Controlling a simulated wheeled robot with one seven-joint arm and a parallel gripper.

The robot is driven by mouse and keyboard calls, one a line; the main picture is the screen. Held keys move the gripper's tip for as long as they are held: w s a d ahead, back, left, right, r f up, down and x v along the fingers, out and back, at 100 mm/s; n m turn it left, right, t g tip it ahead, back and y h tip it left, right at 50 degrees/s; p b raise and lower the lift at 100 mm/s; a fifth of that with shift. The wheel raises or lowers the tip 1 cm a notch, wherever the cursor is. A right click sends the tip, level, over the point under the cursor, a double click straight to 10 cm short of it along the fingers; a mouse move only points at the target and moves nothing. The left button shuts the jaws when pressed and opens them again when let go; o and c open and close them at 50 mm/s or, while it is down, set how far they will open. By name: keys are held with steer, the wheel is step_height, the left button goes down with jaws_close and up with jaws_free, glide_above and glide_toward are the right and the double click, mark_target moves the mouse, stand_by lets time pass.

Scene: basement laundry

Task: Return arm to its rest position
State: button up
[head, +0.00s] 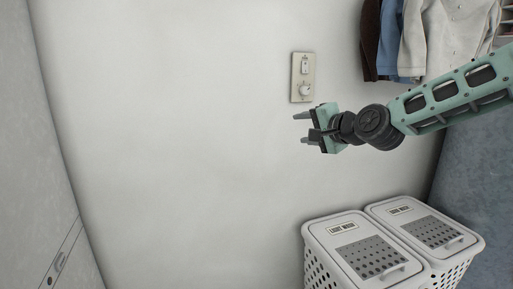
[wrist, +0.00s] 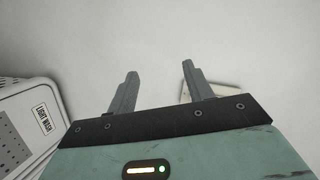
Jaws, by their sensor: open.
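My arm reaches in from the right edge of the head view, and my gripper (head: 303,128) points left in front of the white wall, just below the wall switch plate in the picture. In the wrist view my gripper (wrist: 158,85) has its two grey fingers apart with nothing between them. The switch plate (head: 302,90) is beige, with a rocker switch above a round knob. In the wrist view part of the plate (wrist: 215,89) shows behind the right finger. I cannot tell whether the finger touches it.
Two white laundry baskets with lids (head: 345,228) stand at the lower right below my arm; one basket, labelled "LIGHT WASH" (wrist: 42,117), shows at left in the wrist view. Clothes (head: 450,35) hang at the upper right, close above my arm. The wall (head: 180,130) to the left is bare.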

steer(key=s+a+f+n+g+h+p, duration=0.1)
steer(key=s+a+f+n+g, duration=0.2)
steer(key=s, duration=0.4)
steer(key=s+a+f+n+g+p, duration=0.2)
steer(key=s+a+n, duration=0.1)
steer(key=s, duration=0.4)
steer(key=s+a+f+n+g+h+p, duration=0.1)
steer(key=s+a+f+n+g, duration=0.2)
steer(key=s, duration=0.3)
steer(key=s+d+n+g+h+p, duration=0.2)
steer(key=s+d+n, duration=0.1)
steer(key=s, duration=0.8)
steer(key=s+d+r+n+g+h+p, duration=0.1)
steer(key=s+d+n+g+h+p, duration=0.2)
steer(key=s, duration=0.9)
steer(key=shift+d+r+n, duration=0.25)
steer(key=shift+d+n, duration=0.55)
steer(key=shift+d, duration=0.4)
